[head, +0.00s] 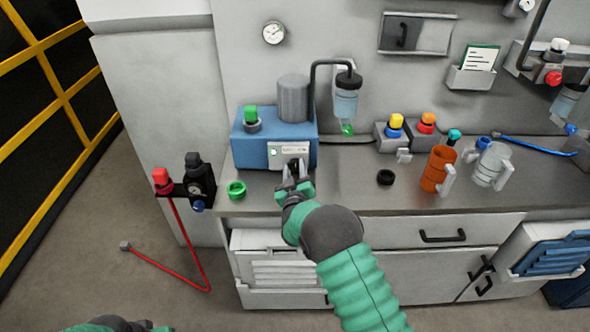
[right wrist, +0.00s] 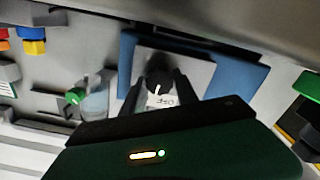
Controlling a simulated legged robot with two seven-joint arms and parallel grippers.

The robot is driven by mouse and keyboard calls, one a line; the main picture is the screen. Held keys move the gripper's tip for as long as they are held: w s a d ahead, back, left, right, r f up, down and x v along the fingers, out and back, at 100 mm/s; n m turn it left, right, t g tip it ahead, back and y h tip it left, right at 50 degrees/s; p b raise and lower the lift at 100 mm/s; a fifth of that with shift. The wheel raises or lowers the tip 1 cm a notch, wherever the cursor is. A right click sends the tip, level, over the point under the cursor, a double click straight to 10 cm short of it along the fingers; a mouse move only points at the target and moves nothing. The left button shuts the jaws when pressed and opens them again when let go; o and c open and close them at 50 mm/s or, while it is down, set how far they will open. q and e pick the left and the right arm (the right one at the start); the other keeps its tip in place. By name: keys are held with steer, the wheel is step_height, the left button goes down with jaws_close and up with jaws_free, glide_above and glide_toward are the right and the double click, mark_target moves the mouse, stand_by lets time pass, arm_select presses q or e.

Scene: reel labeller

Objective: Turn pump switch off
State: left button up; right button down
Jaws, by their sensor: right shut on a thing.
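The blue pump unit (head: 247,152) stands on the left end of the counter. Its pale front panel (head: 288,150) has a small green light at the left. My right gripper (head: 293,172) reaches the front of this panel. In the right wrist view, its dark fingers (right wrist: 161,90) are shut on the black pump switch knob (right wrist: 159,77), one on each side. The knob has a white mark, and a label that seems to read OFF is beside it. In the head view my gripper largely hides the knob. A bit of my left gripper (head: 120,325) shows at the bottom edge; its fingers are unclear.
A green ring (head: 236,189) lies left of my right gripper and a black ring (head: 385,177) lies to its right. An orange mug (head: 436,170) and a clear jug (head: 490,165) stand farther right. A red-knobbed valve (head: 162,180) with a red hose is at the left.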

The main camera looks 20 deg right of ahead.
steer(key=n, duration=0.6)
steer(key=shift+a, duration=0.2)
steer(key=shift+f+n, duration=0.15)
steer(key=shift+n, duration=2.05)
steer(key=shift+f, duration=0.1)
steer(key=c, duration=1.2)
jaws_free()
steer(key=shift+o, duration=1.3)
